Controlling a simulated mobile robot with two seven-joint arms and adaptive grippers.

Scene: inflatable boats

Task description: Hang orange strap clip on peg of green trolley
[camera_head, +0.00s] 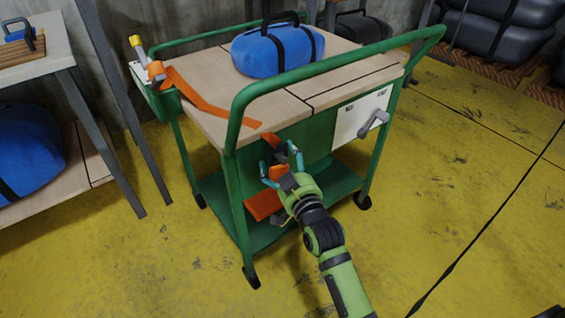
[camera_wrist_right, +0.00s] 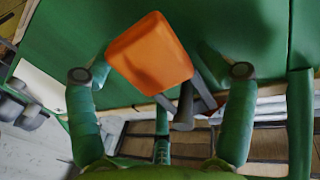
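The green trolley (camera_head: 240,115) stands in the middle of the head view with a wooden top. My right gripper (camera_head: 281,167) is at its near green side panel, fingers spread. An orange piece (camera_head: 277,172), which looks like the strap clip, is between the fingers; it also shows in the right wrist view (camera_wrist_right: 150,55). There a gap shows between it and the right-hand finger. Grey metal parts (camera_wrist_right: 186,105) show beside it; I cannot tell whether one is the peg or whether the clip hangs on it. My left gripper is not in view.
A blue bag (camera_head: 277,50) sits on the trolley top. A white panel with a grey crank (camera_head: 373,123) is right of my gripper. A wooden table (camera_head: 40,55) stands left. Yellow floor (camera_head: 450,200) is clear at right.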

